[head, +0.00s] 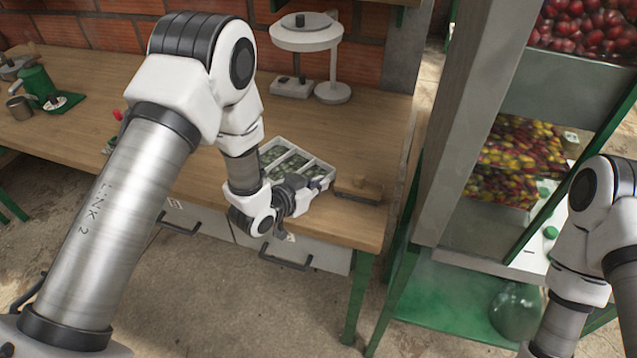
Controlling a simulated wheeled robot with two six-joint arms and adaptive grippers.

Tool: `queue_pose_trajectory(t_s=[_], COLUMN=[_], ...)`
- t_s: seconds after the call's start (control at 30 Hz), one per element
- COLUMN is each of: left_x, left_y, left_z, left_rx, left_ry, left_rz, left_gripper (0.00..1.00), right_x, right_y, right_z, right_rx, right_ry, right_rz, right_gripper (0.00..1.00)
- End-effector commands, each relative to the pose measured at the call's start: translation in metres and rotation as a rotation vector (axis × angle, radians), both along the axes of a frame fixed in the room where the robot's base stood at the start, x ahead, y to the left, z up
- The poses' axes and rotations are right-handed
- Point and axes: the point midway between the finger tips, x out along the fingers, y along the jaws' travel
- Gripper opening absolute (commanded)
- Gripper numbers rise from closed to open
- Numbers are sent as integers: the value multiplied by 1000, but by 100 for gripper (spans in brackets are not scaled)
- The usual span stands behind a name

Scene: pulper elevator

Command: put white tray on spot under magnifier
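The white tray (313,161) lies on the wooden workbench and has several compartments with dark greenish contents. My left gripper (308,187) is at the tray's front right edge and overlaps it in the picture. The gripper is small and partly turned away, so I cannot tell whether its fingers are closed on the rim. My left arm hides the tray's left end. The magnifier (306,38) has a round white head on a post and stands at the back of the bench. A pale flat block (291,88) lies beside its round base (333,93). My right gripper is out of view.
A wooden block (359,190) sits right of the tray, near the bench edge. The bench (365,135) is clear between tray and magnifier. A post and fruit bins stand right.

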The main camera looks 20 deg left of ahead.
Motion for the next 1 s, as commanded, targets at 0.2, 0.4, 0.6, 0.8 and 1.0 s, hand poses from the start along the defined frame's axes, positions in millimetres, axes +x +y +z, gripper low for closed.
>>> queue_pose_trajectory(t_s=[0.2, 0.4, 0.6, 0.8, 1.0], left_x=[0, 0, -1, -33, -77], left_y=[0, 0, 0, 15, 34], left_z=[-4, -3, 3, 14, 34], left_rx=[0, 0, 0, -3, -4], left_ry=[0, 0, 0, 2, 1], left_rz=[0, 0, 0, 4, 5], left_gripper=[7, 17, 17, 17, 17], right_x=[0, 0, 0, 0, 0], right_y=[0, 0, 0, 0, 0], right_z=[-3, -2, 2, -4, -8], right_rx=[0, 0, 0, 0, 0], right_ry=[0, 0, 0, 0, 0], right_rz=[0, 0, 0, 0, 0], right_gripper=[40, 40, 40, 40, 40])
